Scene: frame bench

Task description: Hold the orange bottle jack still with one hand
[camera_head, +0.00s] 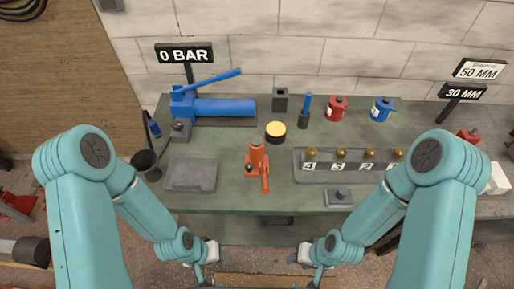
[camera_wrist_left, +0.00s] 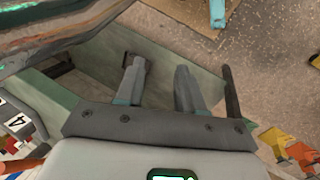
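The orange bottle jack (camera_head: 257,158) stands upright on the green bench top, near the middle of its front part, with an orange lever at its lower right. Nothing touches it. My left gripper (camera_head: 207,271) is low in front of the bench, left of the jack and well apart from it. In the left wrist view its two fingers (camera_wrist_left: 160,85) are spread with nothing between them. My right gripper (camera_head: 303,268) is also in front of the bench, right of the jack and apart from it. Its fingers are too small to judge there.
The green bench (camera_head: 232,192) holds a grey tray (camera_head: 190,175) left of the jack and a numbered rack (camera_head: 325,172) with brass balls to its right. A black-and-yellow round piece (camera_head: 275,132) and a blue pump (camera_head: 222,107) stand behind. The bench edge in front of the jack is clear.

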